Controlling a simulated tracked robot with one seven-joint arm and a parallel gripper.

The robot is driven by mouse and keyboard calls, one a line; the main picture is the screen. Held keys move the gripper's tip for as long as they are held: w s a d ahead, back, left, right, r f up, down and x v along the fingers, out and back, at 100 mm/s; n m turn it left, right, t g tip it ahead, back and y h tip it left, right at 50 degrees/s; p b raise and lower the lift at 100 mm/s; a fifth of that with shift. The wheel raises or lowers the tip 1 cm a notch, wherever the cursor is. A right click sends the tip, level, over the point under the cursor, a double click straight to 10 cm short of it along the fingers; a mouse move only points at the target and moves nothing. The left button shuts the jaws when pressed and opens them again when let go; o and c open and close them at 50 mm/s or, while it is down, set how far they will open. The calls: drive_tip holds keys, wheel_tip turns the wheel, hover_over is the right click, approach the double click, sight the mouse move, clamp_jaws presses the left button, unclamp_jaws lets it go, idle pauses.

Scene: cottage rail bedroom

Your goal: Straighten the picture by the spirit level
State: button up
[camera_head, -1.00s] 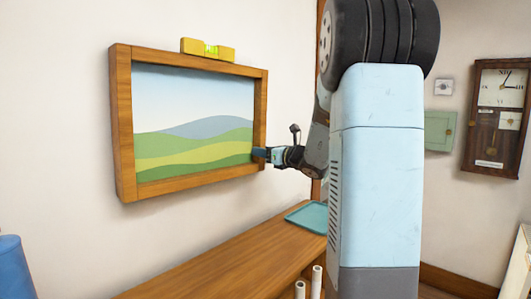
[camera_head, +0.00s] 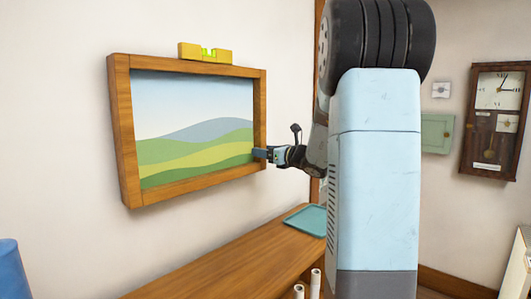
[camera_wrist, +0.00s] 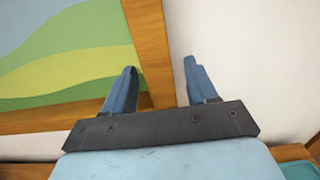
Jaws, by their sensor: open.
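The framed landscape picture (camera_head: 118,135) hangs on the left wall. A yellow spirit level (camera_head: 190,51) with a green vial rests on its top edge; I cannot read the bubble clearly. My gripper (camera_head: 257,153) is at the lower right side of the frame. In the wrist view, my gripper (camera_wrist: 160,66) is open, with the frame's right bar (camera_wrist: 149,40) between its fingers. The left finger is over the painted side, the right finger over the wall side. I cannot tell whether either touches the wood.
A wooden shelf top (camera_head: 225,262) runs below the picture, with a teal tray (camera_head: 308,219) on it. A pendulum clock (camera_head: 495,120) and a green wall box (camera_head: 437,133) hang on the right wall. A blue object (camera_head: 10,270) stands at the lower left.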

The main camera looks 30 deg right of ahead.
drive_tip(key=v, duration=1.3)
drive_tip(key=shift+s, duration=0.2)
drive_tip(key=shift+d+f, duration=0.1)
drive_tip(key=s+a+f+n+g+y, duration=0.1)
drive_tip(key=s+a+f+n+g, duration=0.15)
drive_tip(key=s+a+n, duration=0.35)
drive_tip(key=s+a+f+n+g, duration=0.1)
drive_tip(key=a+n+g, duration=0.3)
drive_tip(key=a, duration=0.4)
drive_tip(key=s+a+f+n+g+y, duration=0.1)
drive_tip(key=s+a+n+g, duration=0.3)
drive_tip(key=a, duration=0.3)
drive_tip(key=s+f+n+h, duration=0.4)
drive_tip(key=s+n+h, duration=0.4)
drive_tip(key=s+n, duration=0.5)
drive_tip(key=n, duration=0.4)
drive_tip(key=shift+s+n+h, duration=0.3)
drive_tip(key=shift+s+h, duration=0.1)
